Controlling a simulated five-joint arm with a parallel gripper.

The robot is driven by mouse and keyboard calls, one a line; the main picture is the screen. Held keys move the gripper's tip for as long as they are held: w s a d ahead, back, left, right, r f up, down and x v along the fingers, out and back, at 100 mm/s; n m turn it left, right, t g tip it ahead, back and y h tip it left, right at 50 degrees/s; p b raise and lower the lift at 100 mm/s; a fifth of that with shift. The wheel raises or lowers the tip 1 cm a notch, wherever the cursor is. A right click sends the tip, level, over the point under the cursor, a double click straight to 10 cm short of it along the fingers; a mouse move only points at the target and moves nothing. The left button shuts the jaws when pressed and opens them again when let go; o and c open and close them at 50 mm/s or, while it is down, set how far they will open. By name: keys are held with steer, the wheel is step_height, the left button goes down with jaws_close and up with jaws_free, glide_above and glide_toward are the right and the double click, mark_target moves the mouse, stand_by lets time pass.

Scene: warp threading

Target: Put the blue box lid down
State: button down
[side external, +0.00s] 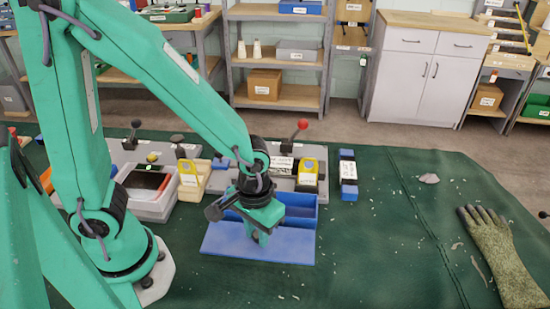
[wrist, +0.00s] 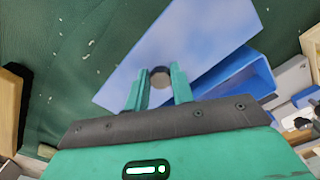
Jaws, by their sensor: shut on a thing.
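The blue box lid (side external: 287,241) is a flat blue panel in front of the open blue box (side external: 302,212) in the side view. My gripper (side external: 262,236) points down over the lid and is shut on its knob. In the wrist view, the round dark knob (wrist: 159,77) sits between the two fingers, with the lid (wrist: 205,35) spread out behind it. The box (wrist: 248,86) shows beside the lid there. I cannot tell whether the lid touches the mat or hangs just above it.
The green mat (side external: 370,245) is open to the right, with small pale scraps. A glove (side external: 500,255) lies at far right. Behind the box stand yellow-topped blocks (side external: 308,172), a red-knobbed lever (side external: 302,125) and a blue-and-white block (side external: 348,175). A grey tray (side external: 150,205) is at left.

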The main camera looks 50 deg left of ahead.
mark_target(257, 235)
steer(key=shift+f, duration=2)
steer(key=shift+f, duration=0.15)
steer(key=c, duration=1.2)
jaws_free()
steer(key=shift+r, duration=6.15)
